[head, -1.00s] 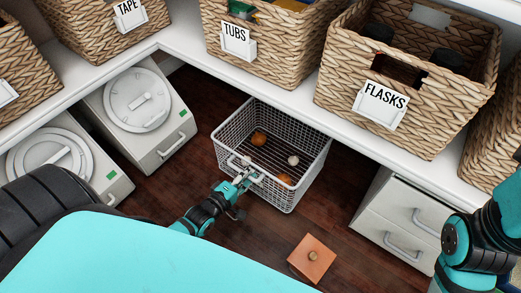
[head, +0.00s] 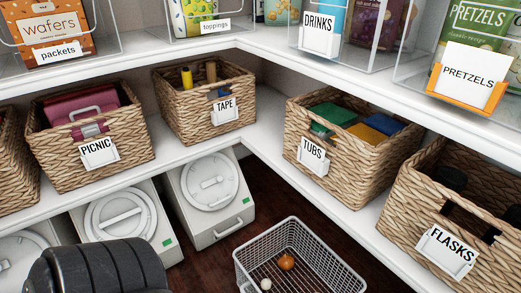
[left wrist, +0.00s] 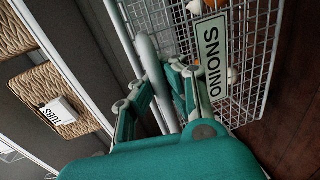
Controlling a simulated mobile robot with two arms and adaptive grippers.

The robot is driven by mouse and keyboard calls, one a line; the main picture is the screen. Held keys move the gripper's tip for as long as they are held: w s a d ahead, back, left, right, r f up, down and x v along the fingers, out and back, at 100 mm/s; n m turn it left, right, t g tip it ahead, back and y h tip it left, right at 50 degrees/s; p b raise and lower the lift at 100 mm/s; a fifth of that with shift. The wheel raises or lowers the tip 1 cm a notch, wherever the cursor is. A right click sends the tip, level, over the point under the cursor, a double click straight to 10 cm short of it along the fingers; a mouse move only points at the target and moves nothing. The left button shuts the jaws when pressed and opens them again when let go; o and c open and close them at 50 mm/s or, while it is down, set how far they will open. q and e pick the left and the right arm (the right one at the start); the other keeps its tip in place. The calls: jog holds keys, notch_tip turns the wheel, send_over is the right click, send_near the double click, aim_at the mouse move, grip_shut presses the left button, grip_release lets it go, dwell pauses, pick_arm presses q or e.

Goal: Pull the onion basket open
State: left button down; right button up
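The onion basket (head: 320,254) is a grey wire basket low in the head view, cut off by the bottom edge. An orange-brown onion (head: 286,262) and a white one (head: 265,284) lie in it. The left wrist view shows its wire front, an ONIONS label (left wrist: 211,58) and a pale bar handle (left wrist: 147,48). My left gripper (left wrist: 162,80) has its fingers on both sides of this handle and looks shut on it; the fingertips are partly hidden. My right gripper is in neither view.
Wicker baskets marked TAPE (head: 190,110), TUBS (head: 375,165) and FLASKS (head: 400,220) line the white shelf above. Dark wood floor shows around the onion basket.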

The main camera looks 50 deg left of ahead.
pick_arm(q)
jog(key=shift+r, duration=0.1)
jog(key=c, duration=1.3)
grip_release()
jog(key=shift+c, duration=0.2)
jog(key=shift+r, duration=0.5)
jog(key=o, duration=0.8)
jog(key=r, duration=0.9)
jog(key=shift+w+a, duration=0.15)
jog(key=shift+w, duration=0.2)
jog(key=shift+r, duration=0.25)
jog(key=shift+s+r, duration=0.1)
jog(key=shift+r, duration=0.05)
jog(key=c, duration=0.8)
jog(key=shift+s+f, duration=0.15)
jog(key=shift+f, duration=0.2)
